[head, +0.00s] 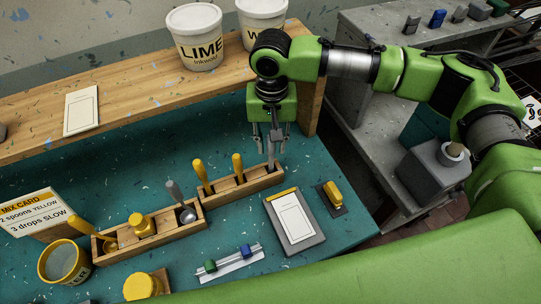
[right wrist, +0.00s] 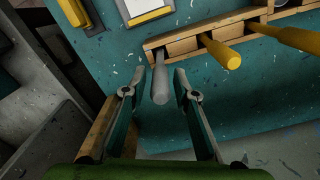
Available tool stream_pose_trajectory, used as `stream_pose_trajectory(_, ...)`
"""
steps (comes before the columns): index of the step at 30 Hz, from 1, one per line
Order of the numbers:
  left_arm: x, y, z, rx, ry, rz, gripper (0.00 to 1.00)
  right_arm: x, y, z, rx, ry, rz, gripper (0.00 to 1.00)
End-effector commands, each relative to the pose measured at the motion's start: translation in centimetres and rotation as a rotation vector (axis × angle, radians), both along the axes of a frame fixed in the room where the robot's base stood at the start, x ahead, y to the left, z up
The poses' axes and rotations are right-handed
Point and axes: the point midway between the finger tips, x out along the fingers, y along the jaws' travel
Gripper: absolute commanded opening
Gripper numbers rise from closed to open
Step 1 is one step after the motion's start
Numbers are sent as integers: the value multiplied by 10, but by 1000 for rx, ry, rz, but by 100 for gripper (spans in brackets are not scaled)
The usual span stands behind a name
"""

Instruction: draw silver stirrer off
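The silver stirrer (right wrist: 160,84) stands in the end slot of a wooden rack, with its grey handle sticking up. In the head view the silver stirrer (head: 270,158) is at the rack's right end, just under my right gripper. My right gripper (head: 269,140) points down and is open. In the right wrist view the right gripper's fingers (right wrist: 155,85) stand on either side of the handle, with gaps visible. The rack (head: 238,187) also holds two yellow-handled tools (head: 202,176). The stirrer's lower end is hidden in the rack. My left gripper is not in view.
A second rack (head: 160,238) holds a grey-handled spoon (head: 181,203) and yellow items. A clipboard (head: 294,222) and a yellow block (head: 332,193) lie right of the racks. A wooden shelf (head: 140,92) with a LIME tub (head: 197,45) runs behind. The teal bench between is mostly free.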

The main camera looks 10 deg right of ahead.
Motion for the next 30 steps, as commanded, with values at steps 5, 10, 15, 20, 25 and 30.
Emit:
stream_pose_trajectory(5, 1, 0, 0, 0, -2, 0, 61, 0, 0, -2, 1, 0, 1, 27)
stream_pose_trajectory(10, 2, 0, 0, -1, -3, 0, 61, 0, 0, -2, 0, 0, 1, 4)
stream_pose_trajectory(15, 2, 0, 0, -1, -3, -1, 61, 0, 0, -1, 0, 0, 1, 0)
stream_pose_trajectory(20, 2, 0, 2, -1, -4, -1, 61, 0, 0, 0, 0, 0, 1, 0)
stream_pose_trajectory(25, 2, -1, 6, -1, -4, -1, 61, 0, 0, 4, 0, 1, 1, 0)
stream_pose_trajectory(30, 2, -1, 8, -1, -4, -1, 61, 0, 0, 5, 0, 1, 2, 0)
